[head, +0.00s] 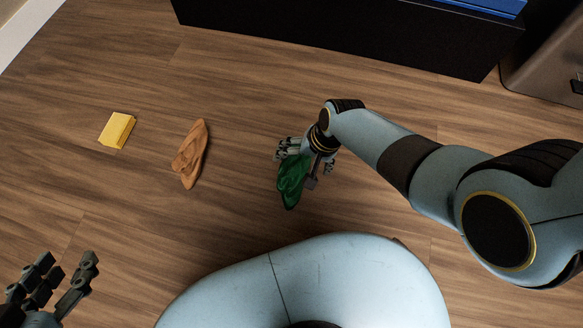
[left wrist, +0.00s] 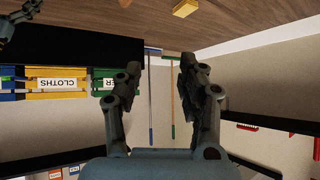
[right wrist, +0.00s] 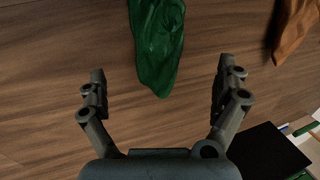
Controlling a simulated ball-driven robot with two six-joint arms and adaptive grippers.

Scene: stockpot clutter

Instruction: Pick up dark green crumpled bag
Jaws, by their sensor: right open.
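The dark green crumpled bag (head: 291,181) lies on the wood floor near the middle of the head view. My right gripper (head: 305,163) is right at it, partly over its upper end. In the right wrist view the bag (right wrist: 158,45) hangs in from the top edge, its pointed end between and beyond the fingertips of my right gripper (right wrist: 160,82). The right fingers are wide apart, and neither touches the bag there. My left gripper (head: 62,275) is at the lower left of the head view, far from the bag. In the left wrist view its fingers (left wrist: 159,70) stand apart and empty.
A brown crumpled cloth (head: 190,155) and a yellow block (head: 117,130) lie on the floor left of the bag. A black unit (head: 350,35) stands along the top. A grey bin (head: 548,55) is at the top right. Floor between these is bare.

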